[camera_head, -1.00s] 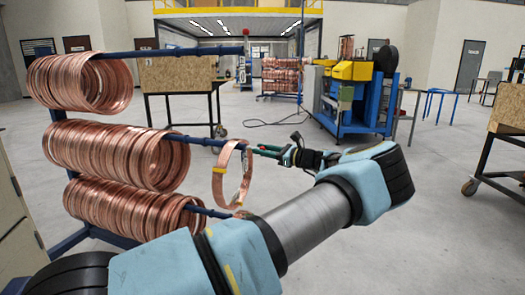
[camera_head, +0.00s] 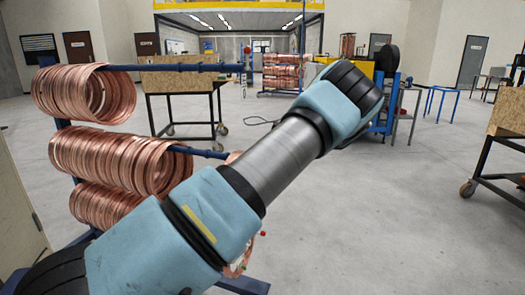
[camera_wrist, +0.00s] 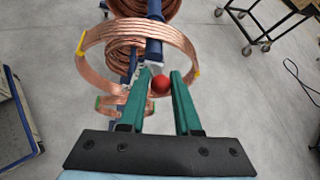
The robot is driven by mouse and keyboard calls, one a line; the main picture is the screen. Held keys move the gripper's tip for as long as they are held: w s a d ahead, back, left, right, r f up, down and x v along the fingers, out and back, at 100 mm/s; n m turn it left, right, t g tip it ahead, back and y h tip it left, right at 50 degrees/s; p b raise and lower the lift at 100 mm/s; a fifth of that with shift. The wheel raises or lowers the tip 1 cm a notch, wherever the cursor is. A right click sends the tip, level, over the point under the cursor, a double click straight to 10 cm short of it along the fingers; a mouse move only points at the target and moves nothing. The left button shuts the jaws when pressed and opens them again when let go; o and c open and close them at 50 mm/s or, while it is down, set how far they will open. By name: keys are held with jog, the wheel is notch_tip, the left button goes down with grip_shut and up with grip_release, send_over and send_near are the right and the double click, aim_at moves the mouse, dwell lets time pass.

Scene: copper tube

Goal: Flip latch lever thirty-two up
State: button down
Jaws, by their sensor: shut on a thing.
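In the wrist view the green fingers of my gripper (camera_wrist: 160,80) are closed around a red ball knob (camera_wrist: 160,84), which seems to belong to the latch lever at the end of a blue rod (camera_wrist: 154,30). Most of the lever is hidden, and I cannot read any number on it. A copper coil (camera_wrist: 100,75) with yellow tape hangs around the rod, just beyond the fingertips. In the head view my forearm hides the gripper and most of this coil.
A blue rack holds several copper coils on stacked rods (camera_head: 120,160) at the left. A wooden-topped trolley (camera_head: 180,80) stands behind it. The grey floor (camera_head: 370,220) at the right is clear, with another trolley (camera_head: 500,150) at the right edge.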

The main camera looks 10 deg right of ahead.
jog(key=p, duration=0.1)
jog(key=r+g+h+p, duration=0.1)
jog(key=r+h+p, duration=0.1)
jog(key=shift+w+a+r+g, duration=0.2)
jog(key=shift+w+a+g, duration=0.15)
jog(key=shift+w+g, duration=0.05)
jog(key=h+p, duration=0.1)
jog(key=a+g+h+p, duration=0.1)
jog(key=p, duration=0.1)
jog(key=shift+w+r+n+g+h, duration=0.3)
jog(key=shift+w+r+n, duration=0.05)
jog(key=shift+n, duration=0.05)
jog(key=g+h+p, duration=0.1)
jog(key=w+a+g+h+p, duration=0.1)
jog(key=p, duration=0.1)
jog(key=shift+a+r+h, duration=0.1)
jog(key=shift+r+h, duration=0.05)
jog(key=shift+h, duration=0.15)
jog(key=shift+w+a+g+h+p, duration=0.15)
jog(key=shift+a+g+h+p, duration=0.1)
jog(key=shift+g+h+p, duration=0.25)
jog(key=shift+w+a+g+h+p, duration=0.1)
jog(key=shift+a+g+h+p, duration=0.15)
jog(key=shift+h, duration=0.45)
jog(key=shift+n, duration=0.3)
jog(key=c, duration=0.9)
grip_release()
jog(key=shift+f, duration=0.25)
jog(key=shift+o, duration=1.2)
jog(key=shift+s+f, duration=0.1)
